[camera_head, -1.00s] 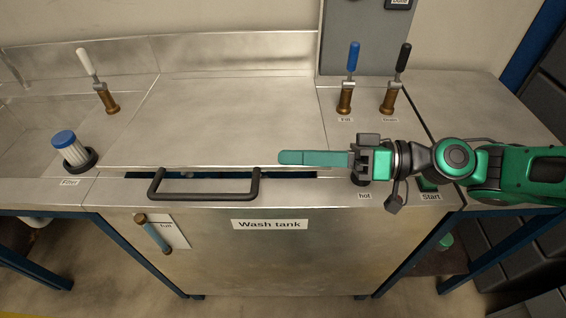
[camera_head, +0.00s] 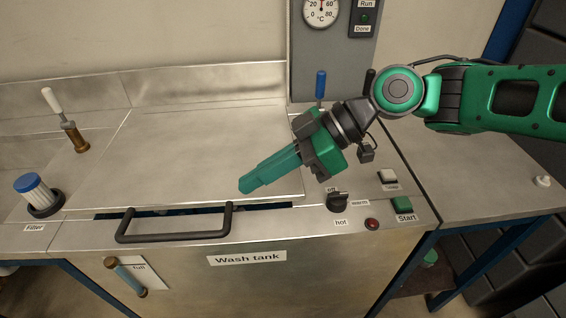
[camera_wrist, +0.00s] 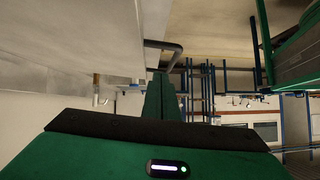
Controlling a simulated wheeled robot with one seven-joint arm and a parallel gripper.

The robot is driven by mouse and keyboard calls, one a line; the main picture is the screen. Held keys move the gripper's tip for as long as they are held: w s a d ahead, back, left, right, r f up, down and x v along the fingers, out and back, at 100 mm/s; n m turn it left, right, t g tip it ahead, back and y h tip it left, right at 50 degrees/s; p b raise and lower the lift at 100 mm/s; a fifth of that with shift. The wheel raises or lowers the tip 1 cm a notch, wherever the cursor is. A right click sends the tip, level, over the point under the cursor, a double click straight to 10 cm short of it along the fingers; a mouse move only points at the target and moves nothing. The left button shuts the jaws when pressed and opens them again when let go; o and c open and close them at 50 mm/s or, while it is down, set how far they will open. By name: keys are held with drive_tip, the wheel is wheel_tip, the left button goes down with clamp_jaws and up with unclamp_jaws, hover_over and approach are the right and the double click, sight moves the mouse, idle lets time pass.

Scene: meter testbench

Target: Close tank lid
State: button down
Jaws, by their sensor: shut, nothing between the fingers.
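The tank lid (camera_head: 185,155) is a flat metal panel on top of the wash tank (camera_head: 290,270). A dark gap shows along its front edge, so it looks slightly raised there. Its black bar handle (camera_head: 175,236) stands at the front; the handle also shows in the wrist view (camera_wrist: 165,45). My gripper (camera_head: 248,187) is shut and empty, its green fingers pointing down-left over the front right part of the lid, right of and above the handle. In the wrist view the closed fingers (camera_wrist: 161,90) point toward the handle. Whether they touch the lid I cannot tell.
A blue-capped filter (camera_head: 35,190) and a white-handled lever (camera_head: 65,125) stand to the left. A dark knob (camera_head: 338,201), a red button (camera_head: 372,224) and a green Start button (camera_head: 402,203) sit right of the lid. A gauge panel (camera_head: 330,60) rises behind.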

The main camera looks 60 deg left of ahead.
drive_tip(key=s+f, duration=0.3)
drive_tip(key=f, duration=0.2)
drive_tip(key=shift+a+f, duration=0.15)
drive_tip(key=shift+a, duration=0.3)
